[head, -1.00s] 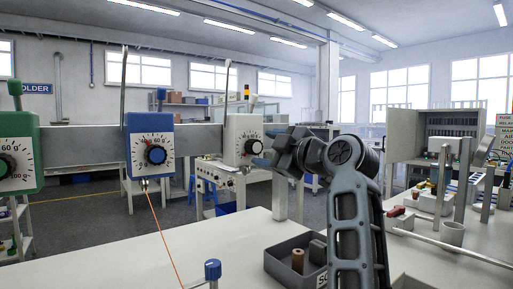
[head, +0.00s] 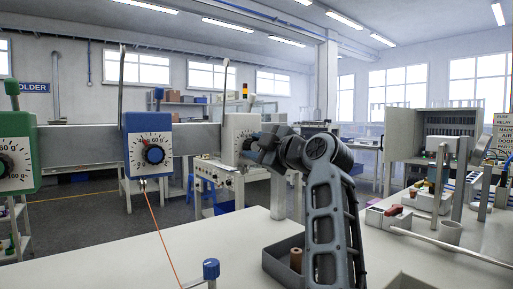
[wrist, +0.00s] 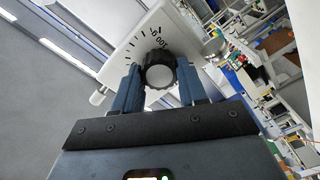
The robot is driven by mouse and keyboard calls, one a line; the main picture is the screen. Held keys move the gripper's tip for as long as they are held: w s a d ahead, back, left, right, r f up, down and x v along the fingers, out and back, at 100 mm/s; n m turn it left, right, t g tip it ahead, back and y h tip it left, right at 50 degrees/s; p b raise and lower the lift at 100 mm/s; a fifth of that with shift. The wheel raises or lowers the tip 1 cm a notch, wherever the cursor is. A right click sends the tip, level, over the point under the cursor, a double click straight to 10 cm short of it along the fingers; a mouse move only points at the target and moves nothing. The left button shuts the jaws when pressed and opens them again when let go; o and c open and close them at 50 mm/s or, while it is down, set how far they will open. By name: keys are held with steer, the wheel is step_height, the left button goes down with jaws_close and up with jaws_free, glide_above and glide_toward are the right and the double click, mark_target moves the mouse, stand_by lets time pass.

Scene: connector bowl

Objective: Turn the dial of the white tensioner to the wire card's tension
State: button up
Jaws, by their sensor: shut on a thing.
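The white tensioner (head: 236,128) hangs on the grey rail, right of the blue one. In the wrist view its white face (wrist: 150,42) is tilted, with tick marks and a printed 100 near the dial. My gripper (wrist: 159,72) is shut on the black dial (wrist: 160,78), one blue finger on each side of it. In the head view my gripper (head: 252,146) reaches the tensioner from the right and hides most of its dial. I cannot make out the dial's exact setting. I cannot make out a wire card.
The blue tensioner (head: 146,128) and the green tensioner (head: 17,155) hang further left on the rail (head: 80,148). A grey bin (head: 275,262) stands on the bench beside my arm.

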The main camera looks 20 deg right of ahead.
steer(key=c, duration=0.4)
